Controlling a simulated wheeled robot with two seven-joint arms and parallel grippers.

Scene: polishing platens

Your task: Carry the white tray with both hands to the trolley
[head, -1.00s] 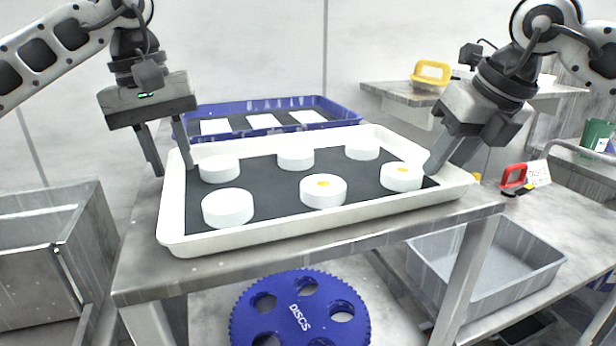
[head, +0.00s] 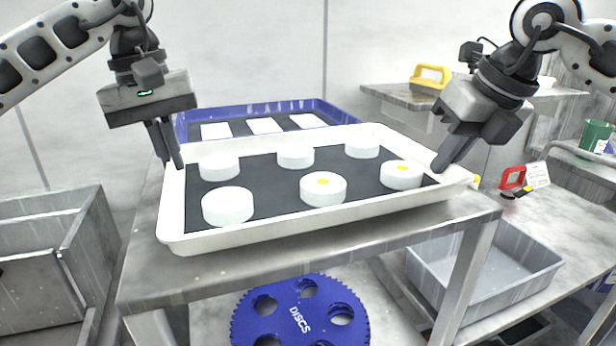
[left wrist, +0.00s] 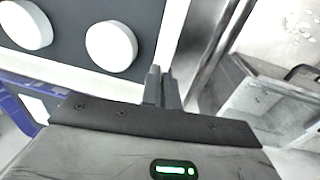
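The white tray (head: 300,224) has a dark lining and carries several white discs, two with a yellow spot. It is over the near part of a metal table, and its right side appears tilted up off the tabletop. My left gripper (head: 174,160) has its fingers together at the tray's left rim. In the left wrist view, the fingers (left wrist: 163,88) pinch the rim (left wrist: 172,40). My right gripper (head: 442,168) has its fingers close together at the tray's right rim, which hides their tips.
A blue tray (head: 340,107) with white pieces lies behind. A yellow-handled item (head: 430,76) sits on a back shelf, and a red-handled one (head: 513,177) to the right. A grey bin (head: 485,265) and a blue toothed disc (head: 300,312) are below. A metal bin (head: 45,260) stands left.

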